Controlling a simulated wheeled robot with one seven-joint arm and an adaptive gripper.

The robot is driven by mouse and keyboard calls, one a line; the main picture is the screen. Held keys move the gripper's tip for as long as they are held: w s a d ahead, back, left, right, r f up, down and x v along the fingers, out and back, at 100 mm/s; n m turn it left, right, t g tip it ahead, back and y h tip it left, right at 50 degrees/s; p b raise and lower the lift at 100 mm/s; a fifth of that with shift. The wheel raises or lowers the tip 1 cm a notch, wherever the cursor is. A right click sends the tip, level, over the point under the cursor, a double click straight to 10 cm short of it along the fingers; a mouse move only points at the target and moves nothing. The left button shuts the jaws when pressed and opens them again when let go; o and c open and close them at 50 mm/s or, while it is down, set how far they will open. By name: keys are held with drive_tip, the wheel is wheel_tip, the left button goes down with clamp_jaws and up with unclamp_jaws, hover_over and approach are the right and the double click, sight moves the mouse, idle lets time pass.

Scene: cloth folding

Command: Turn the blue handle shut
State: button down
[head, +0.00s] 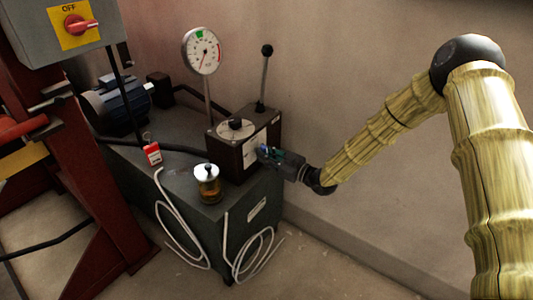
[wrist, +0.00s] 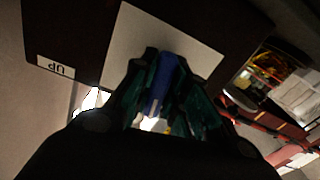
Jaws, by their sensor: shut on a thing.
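The blue handle (wrist: 162,86) shows in the wrist view between the two dark green fingers of my gripper (wrist: 167,68), which is shut on it. Behind it is a pale plate (wrist: 200,45) on the face of a dark box. In the head view the handle (head: 264,149) is a small blue patch at the box's right face, mostly hidden by my gripper (head: 270,154). My gripper reaches it from the right. The handle's pivot and exact angle are hard to make out.
The dark box (head: 226,155) stands on a grey cabinet (head: 150,185) with a black lever (head: 264,75), a dial gauge (head: 201,50), a glass jar (head: 207,188) and a blue motor (head: 115,103). A red frame (head: 75,140) stands left. Floor at lower right is free.

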drive_tip(key=shift+s+a+m, duration=0.1)
drive_tip(key=shift+a+m, duration=0.05)
drive_tip(key=shift+m, duration=0.65)
drive_tip(key=shift+f, duration=0.1)
drive_tip(key=c, duration=1.4)
unclamp_jaws()
drive_tip(key=shift+a, duration=0.1)
drive_tip(key=shift+d, duration=0.25)
drive_tip(key=shift+s+d, duration=0.15)
drive_tip(key=shift+d, duration=0.1)
drive_tip(key=v, duration=1.1)
drive_tip(key=shift+d, duration=0.1)
drive_tip(key=shift+s, duration=0.1)
